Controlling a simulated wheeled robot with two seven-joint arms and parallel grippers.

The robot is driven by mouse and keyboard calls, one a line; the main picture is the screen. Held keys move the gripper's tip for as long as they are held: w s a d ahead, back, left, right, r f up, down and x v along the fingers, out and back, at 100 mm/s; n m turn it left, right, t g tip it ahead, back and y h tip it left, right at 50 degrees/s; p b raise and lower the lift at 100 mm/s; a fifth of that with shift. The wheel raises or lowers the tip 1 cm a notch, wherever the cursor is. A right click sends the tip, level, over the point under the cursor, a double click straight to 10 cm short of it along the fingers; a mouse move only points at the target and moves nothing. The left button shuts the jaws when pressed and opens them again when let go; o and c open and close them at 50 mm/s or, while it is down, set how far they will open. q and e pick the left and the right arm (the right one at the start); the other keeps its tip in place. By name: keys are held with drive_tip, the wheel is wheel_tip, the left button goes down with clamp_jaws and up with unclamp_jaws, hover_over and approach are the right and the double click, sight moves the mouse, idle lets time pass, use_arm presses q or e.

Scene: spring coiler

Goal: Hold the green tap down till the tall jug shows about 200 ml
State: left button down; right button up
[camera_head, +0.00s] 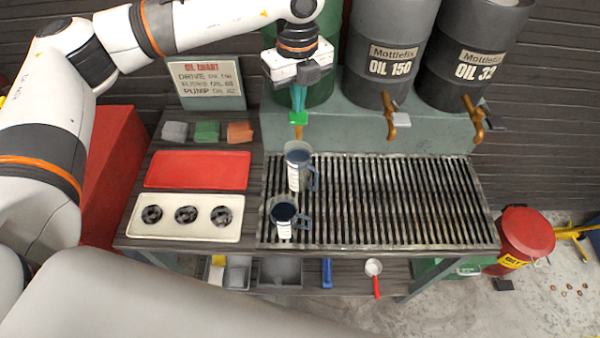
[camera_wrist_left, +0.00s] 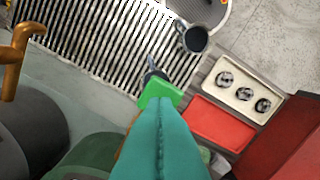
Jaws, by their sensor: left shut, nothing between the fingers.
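The green tap (camera_head: 298,118) is on the dark green drum at the left of the row, with a brass spout below. My left gripper (camera_head: 298,108) points down with its teal fingers shut and empty. Its tips are at the top of the green tap, seemingly touching; the tap also shows in the left wrist view (camera_wrist_left: 160,91). The tall jug (camera_head: 294,178) stands upright on the grating below this tap. A shorter jug (camera_head: 284,228) stands in front of it. Both look dark inside; I cannot read their levels. My right gripper is not in view.
Two grey drums (camera_head: 392,55) with brass taps, one labelled OIL 150, stand to the right. A red tray (camera_head: 198,156) and a white tray (camera_head: 150,233) with several dark parts lie left of the grating (camera_head: 400,200). The grating's right part is clear.

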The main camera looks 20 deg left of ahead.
use_arm(q)
drive_tip(key=shift+f, duration=0.15)
drive_tip(key=shift+s+f+b, duration=0.1)
drive_tip(key=shift+f+b, duration=1.2)
drive_tip(key=shift+b, duration=0.05)
idle(6.5)
